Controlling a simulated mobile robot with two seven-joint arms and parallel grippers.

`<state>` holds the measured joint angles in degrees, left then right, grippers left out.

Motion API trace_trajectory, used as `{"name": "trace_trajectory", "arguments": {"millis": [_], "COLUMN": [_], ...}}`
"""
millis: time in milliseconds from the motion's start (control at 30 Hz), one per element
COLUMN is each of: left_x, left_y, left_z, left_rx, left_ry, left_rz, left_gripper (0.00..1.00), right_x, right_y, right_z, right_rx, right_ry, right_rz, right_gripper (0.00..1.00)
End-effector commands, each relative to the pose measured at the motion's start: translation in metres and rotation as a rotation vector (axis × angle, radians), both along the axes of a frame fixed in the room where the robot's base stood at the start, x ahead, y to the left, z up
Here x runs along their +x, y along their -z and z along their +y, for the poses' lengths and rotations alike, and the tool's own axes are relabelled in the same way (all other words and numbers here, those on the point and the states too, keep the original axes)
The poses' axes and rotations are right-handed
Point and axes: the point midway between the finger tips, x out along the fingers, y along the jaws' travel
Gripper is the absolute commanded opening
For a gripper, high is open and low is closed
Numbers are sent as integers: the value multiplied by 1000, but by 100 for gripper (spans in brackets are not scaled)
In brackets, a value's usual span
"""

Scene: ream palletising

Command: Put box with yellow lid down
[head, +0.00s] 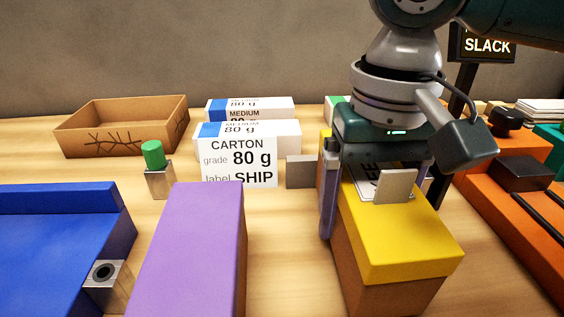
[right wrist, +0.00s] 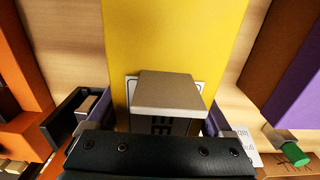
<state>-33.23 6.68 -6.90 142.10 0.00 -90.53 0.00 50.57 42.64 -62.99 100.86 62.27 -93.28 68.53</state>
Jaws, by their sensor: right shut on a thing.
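The box with the yellow lid (head: 400,240) has brown sides and stands at the centre right of the head view. Its lid fills the middle of the right wrist view (right wrist: 180,35). My right gripper (head: 380,190) is shut on it from above, one finger along each side, which the right wrist view also shows (right wrist: 160,125). A grey plate (head: 395,187) shows over the white label on the lid. The box's base is cut off by the lower frame edge, so I cannot tell whether it touches the table. My left gripper is out of view.
A purple-lidded box (head: 195,245) stands left of the yellow one, with a gap of table (head: 285,270) between. A carton sign (head: 238,160) and reams (head: 250,107) stand behind. Orange equipment (head: 520,215) is right, a blue object (head: 60,240) left, an open brown box (head: 120,130) back left.

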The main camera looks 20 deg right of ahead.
Motion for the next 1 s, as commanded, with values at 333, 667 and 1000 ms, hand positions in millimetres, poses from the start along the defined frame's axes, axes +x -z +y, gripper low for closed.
{"name": "trace_trajectory", "arguments": {"millis": [333,667,1000], "left_x": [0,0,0], "left_y": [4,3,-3], "left_z": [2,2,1], "left_rx": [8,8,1], "left_ry": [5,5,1], "left_rz": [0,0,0], "left_gripper": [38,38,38], "right_x": [0,0,1], "right_y": [14,17,-6], "right_z": [0,0,0], "right_rx": [1,0,2], "right_ry": [-1,-1,0], "right_rz": [-1,-1,-4], "right_gripper": [11,100,100]}}
